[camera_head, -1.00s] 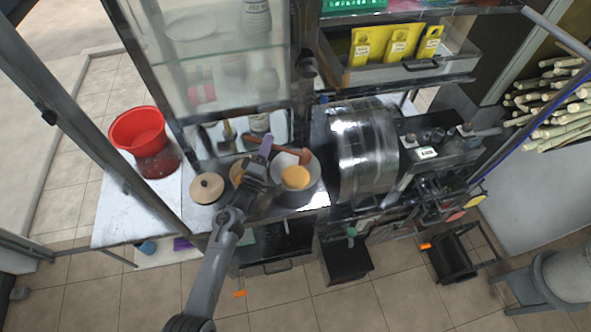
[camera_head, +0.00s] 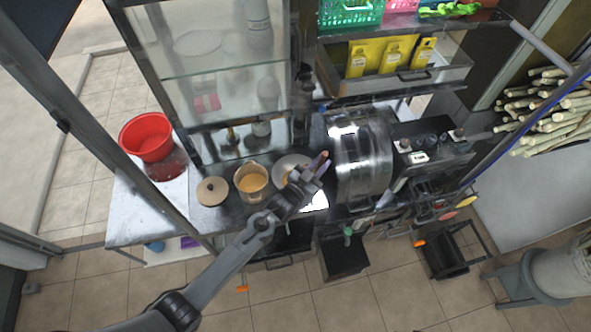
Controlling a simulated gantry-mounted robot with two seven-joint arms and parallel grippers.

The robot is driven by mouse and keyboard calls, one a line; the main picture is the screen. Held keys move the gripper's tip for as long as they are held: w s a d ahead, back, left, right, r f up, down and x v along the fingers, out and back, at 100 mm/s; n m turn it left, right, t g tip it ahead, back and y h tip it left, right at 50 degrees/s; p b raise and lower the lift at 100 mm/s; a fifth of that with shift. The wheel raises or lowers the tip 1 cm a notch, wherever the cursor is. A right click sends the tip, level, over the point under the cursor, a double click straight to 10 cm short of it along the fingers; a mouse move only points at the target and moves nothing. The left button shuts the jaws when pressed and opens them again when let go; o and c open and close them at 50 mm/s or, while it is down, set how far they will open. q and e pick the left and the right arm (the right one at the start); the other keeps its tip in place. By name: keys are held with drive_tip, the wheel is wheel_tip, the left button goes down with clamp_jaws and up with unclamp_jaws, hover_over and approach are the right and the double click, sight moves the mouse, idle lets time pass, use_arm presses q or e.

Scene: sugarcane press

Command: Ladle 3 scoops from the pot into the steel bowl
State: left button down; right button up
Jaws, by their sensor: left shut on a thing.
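The pot (camera_head: 252,182), with orange liquid inside, stands on the counter. The steel bowl (camera_head: 284,162) is just right of it, partly hidden behind my left gripper; a little orange shows at its visible left part. My left gripper (camera_head: 318,166) is over the bowl's right side, shut on the ladle. Only a short brown end of the ladle handle (camera_head: 324,155) shows at the fingertips; the rest is hidden, so I cannot tell whether its cup is full. My right gripper is not in view.
A round lid (camera_head: 212,190) lies left of the pot. A red basin (camera_head: 146,137) stands at the far left. The shiny steel press drum (camera_head: 362,160) is close to the right of my left gripper. A glass cabinet (camera_head: 215,75) rises behind the counter.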

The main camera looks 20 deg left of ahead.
use_arm(q)
drive_tip(key=shift+d+f+m, duration=0.25)
drive_tip(key=shift+d+m, duration=0.1)
drive_tip(key=shift+m, duration=0.05)
drive_tip(key=shift+r, duration=0.15)
drive_tip(key=shift+r+p, duration=1.3)
drive_tip(key=shift+r, duration=0.15)
